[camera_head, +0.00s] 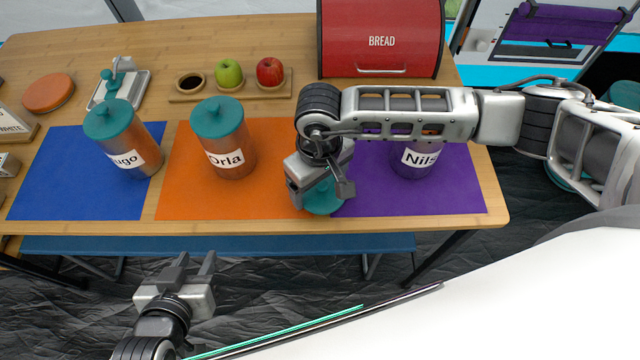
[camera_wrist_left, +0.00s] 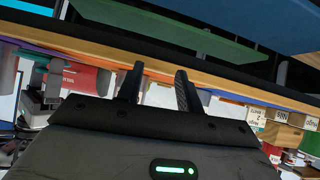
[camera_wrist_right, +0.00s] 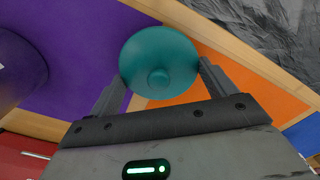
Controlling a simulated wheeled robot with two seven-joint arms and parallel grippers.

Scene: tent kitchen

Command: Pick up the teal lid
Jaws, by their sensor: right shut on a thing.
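A teal lid (camera_head: 326,199) lies at the front edge of the table, where the orange and purple mats meet. It also shows in the right wrist view (camera_wrist_right: 160,58) as a round disc with a small knob, between the two fingers. My right gripper (camera_head: 322,192) reaches down over it and is shut on its sides. The gripper hides part of the lid in the head view, and I cannot tell whether it touches the table. My left gripper (camera_head: 190,262) is open and empty, in front of the table and below its edge.
Teal-lidded canisters labelled Hugo (camera_head: 124,145) and Orla (camera_head: 224,145) stand on the blue and orange mats. The Nils canister (camera_head: 418,160) stands on the purple mat, partly behind my right arm. A red bread box (camera_head: 380,40) and a board with apples (camera_head: 229,73) are behind.

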